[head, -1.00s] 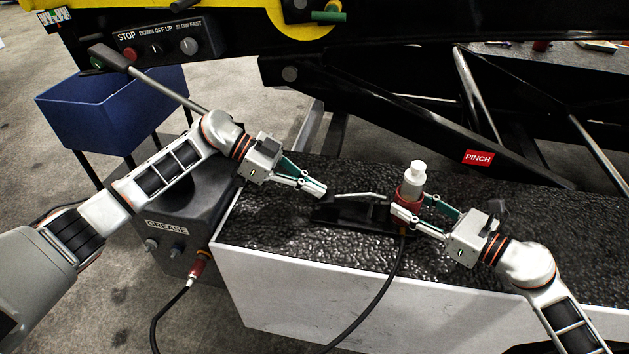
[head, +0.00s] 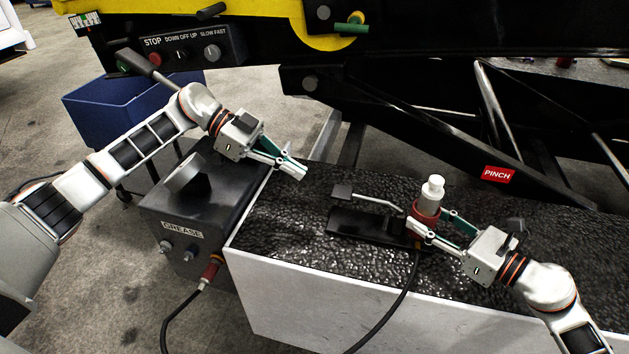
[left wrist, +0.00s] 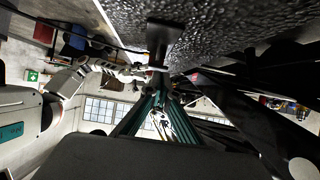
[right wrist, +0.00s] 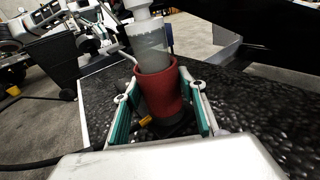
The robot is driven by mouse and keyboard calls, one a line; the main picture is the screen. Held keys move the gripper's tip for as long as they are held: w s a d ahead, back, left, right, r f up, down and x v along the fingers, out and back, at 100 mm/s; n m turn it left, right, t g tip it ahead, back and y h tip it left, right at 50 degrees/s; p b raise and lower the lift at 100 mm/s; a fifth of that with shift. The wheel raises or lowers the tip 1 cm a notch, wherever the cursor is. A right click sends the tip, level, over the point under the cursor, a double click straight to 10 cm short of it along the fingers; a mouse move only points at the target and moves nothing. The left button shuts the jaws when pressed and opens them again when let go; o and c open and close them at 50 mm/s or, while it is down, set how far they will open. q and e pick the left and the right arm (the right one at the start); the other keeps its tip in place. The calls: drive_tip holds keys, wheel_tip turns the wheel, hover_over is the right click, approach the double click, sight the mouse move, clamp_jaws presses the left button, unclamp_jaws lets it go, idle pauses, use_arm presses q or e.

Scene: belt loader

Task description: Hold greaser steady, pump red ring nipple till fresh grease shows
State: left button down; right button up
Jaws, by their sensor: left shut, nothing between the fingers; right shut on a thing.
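The greaser has a low black base (head: 365,224), a bent lever with a black pad (head: 343,190), and a clear, white-capped cylinder (head: 431,192) in a red sleeve (head: 424,221). It stands upright on the black textured top. My right gripper (head: 419,229) is shut on the red sleeve, its fingers on both sides in the right wrist view (right wrist: 160,105). My left gripper (head: 301,171) is shut and empty, above and left of the lever pad, apart from it.
A grey GREASE box (head: 205,215) stands left of the textured top (head: 290,225), with a red hose fitting (head: 211,270). A black hose (head: 400,300) runs from the greaser over the front edge. Dark loader beams with a PINCH label (head: 498,174) rise behind. A blue bin (head: 100,110) stands back left.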

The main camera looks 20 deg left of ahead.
use_arm(q)
drive_tip(key=shift+v, duration=1.2)
use_arm(e)
drive_tip(key=o, duration=0.9)
drive_tip(key=shift+o, duration=0.2)
